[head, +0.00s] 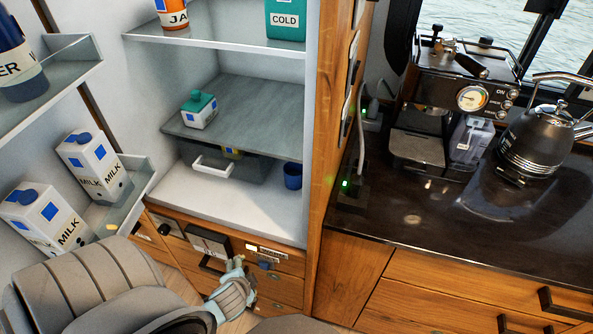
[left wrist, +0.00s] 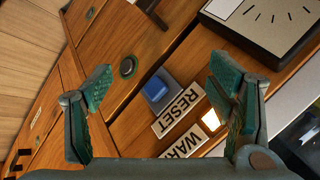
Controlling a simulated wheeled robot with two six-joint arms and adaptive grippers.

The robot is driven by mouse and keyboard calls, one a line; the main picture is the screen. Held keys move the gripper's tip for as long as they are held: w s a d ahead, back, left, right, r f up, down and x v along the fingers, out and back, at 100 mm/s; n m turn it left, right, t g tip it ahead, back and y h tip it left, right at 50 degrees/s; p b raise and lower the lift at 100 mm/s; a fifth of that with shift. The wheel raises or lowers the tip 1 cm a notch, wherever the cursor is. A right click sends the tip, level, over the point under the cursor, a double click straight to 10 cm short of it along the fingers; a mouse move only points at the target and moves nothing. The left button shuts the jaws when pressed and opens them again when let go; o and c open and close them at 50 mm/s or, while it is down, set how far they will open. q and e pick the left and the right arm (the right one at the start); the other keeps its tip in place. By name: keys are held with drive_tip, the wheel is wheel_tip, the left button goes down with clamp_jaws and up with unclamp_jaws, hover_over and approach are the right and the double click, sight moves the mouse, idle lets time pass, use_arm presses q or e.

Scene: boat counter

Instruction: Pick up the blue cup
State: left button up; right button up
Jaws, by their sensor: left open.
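The small dark blue cup (head: 292,175) stands upright at the right end of the cabinet's white bottom shelf (head: 235,210), close to the wooden side wall, in the head view. My left gripper (head: 241,275) is below that shelf, in front of the wooden drawer fronts, lower than the cup and to its left. In the left wrist view its green-padded fingers (left wrist: 160,88) are spread with nothing between them. They face a panel with a blue button (left wrist: 155,89) labelled RESET. The cup does not show in the left wrist view. My right gripper is in neither view.
A bin with a white handle (head: 213,166) stands left of the cup, under a grey shelf (head: 240,110) holding a green-topped carton (head: 199,111). Milk cartons (head: 90,160) stand on the door racks at left. A coffee machine (head: 450,100) and kettle (head: 537,143) stand on the dark counter.

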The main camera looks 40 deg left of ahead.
use_arm(q)
drive_tip(key=w+a+r+m+t+y+p, duration=0.1)
drive_tip(key=w+a+r+m+t, duration=0.2)
drive_tip(key=r, duration=0.6)
drive_tip(key=w+a+r+m+t, duration=0.1)
drive_tip(key=w+r+m+t, duration=0.3)
drive_tip(key=w+r+m, duration=0.3)
drive_tip(key=w+a+r+m+t+y+p, duration=0.1)
drive_tip(key=w+r+m+t, duration=0.2)
drive_tip(key=r, duration=0.7)
drive_tip(key=m+g+h, duration=0.2)
drive_tip(key=m+h, duration=0.5)
drive_tip(key=m, duration=1.2)
approach(300, 166)
drive_tip(key=w+f+b, duration=0.1)
drive_tip(key=b, duration=0.3)
drive_tip(key=shift+w+f, duration=0.1)
drive_tip(key=shift+w, duration=0.15)
drive_tip(key=b+x, duration=0.3)
drive_tip(key=x, duration=0.1)
drive_tip(key=shift+w, duration=0.35)
drive_tip(key=shift+w+f, duration=0.1)
drive_tip(key=shift+w, duration=0.2)
